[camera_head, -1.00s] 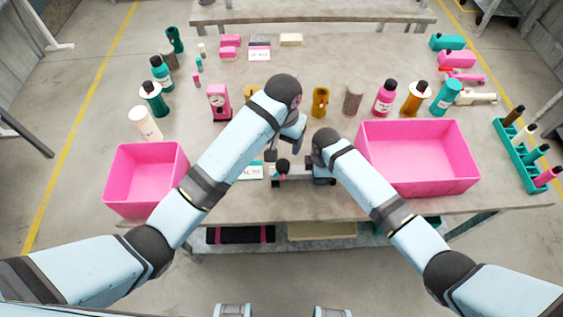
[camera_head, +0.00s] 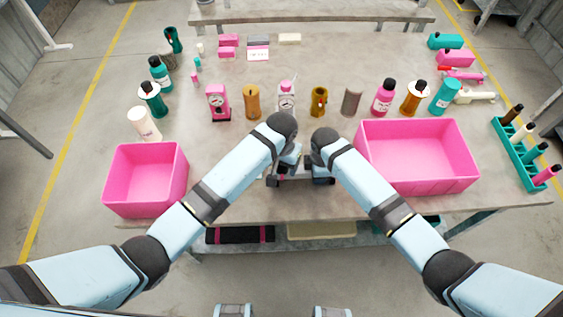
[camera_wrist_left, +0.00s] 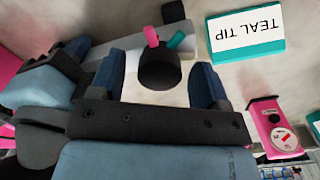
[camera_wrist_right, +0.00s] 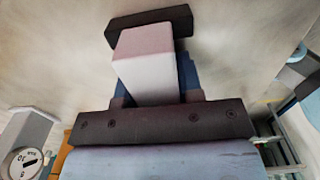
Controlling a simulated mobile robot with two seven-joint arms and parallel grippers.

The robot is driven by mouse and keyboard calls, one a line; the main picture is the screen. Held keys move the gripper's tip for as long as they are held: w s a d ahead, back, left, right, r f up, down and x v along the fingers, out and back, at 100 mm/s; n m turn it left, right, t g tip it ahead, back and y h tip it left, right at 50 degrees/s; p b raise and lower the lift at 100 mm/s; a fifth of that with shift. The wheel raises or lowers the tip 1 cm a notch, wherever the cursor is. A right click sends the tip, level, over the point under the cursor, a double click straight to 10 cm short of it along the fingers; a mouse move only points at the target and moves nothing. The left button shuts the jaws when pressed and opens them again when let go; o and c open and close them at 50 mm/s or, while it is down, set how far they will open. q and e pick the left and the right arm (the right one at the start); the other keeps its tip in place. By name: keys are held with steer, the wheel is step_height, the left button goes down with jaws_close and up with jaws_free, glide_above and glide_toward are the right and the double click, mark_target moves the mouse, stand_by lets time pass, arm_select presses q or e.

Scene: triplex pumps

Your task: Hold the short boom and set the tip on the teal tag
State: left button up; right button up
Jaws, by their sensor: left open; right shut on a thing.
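The short boom (camera_head: 294,179) is a pale grey bar with dark ends, low over the table between my arms. My right gripper (camera_head: 325,178) is shut on it; the right wrist view shows its pale block (camera_wrist_right: 150,65) between the fingers. My left gripper (camera_wrist_left: 160,82) is open, its blue fingers apart on either side of a dark round knob (camera_wrist_left: 159,72). One pink and one teal stub (camera_wrist_left: 180,40) stick out of the knob. The teal tag (camera_wrist_left: 244,37), a white card reading TEAL TIP on a teal base, lies beside the left gripper. In the head view my left arm mostly hides it.
Pink bins stand at the left (camera_head: 145,180) and right (camera_head: 420,155) of the table. A pink gauge (camera_head: 218,102), a second gauge (camera_head: 286,98) and several bottles and cylinders stand behind my grippers. A teal rack (camera_head: 527,155) is at the far right.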

arm_select(q)
steer(key=c, duration=0.9)
steer(key=n, duration=0.3)
steer(key=shift+s+d, duration=0.1)
steer(key=shift+c, duration=0.2)
steer(key=n, duration=0.2)
steer(key=shift+n, duration=0.4)
steer(key=o, duration=0.9)
steer(key=shift+o, duration=0.2)
steer(key=shift+r, duration=0.1)
step_height(320, 180, up, 12)
